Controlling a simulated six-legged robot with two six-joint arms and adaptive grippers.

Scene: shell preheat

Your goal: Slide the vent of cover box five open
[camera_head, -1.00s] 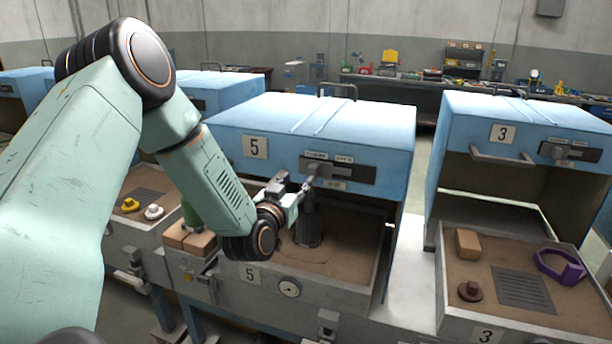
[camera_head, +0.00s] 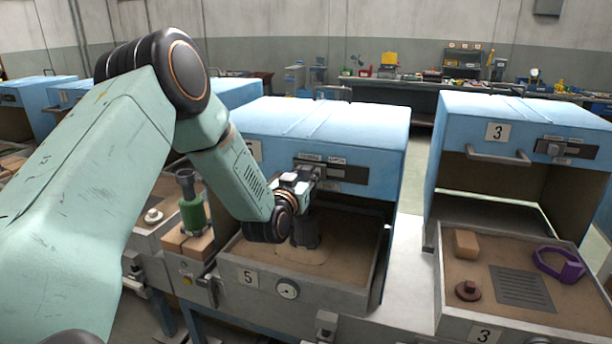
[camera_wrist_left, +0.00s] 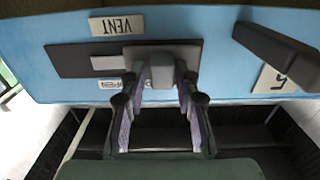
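Cover box five (camera_head: 330,125) is a blue hood over a sand-coloured tray. On its front is a dark vent plate (camera_head: 350,174) with small white labels; in the left wrist view the plate (camera_wrist_left: 70,60) and its VENT label appear upside down. The grey vent knob (camera_wrist_left: 162,72) stands at the plate's left end as the head view has it. My left gripper (camera_head: 306,178) is at the knob. In the left wrist view its two fingers (camera_wrist_left: 162,78) lie on either side of the knob and appear closed against it. My right gripper is not in view.
A dark cylinder (camera_head: 306,232) stands in tray five, just below my left gripper.

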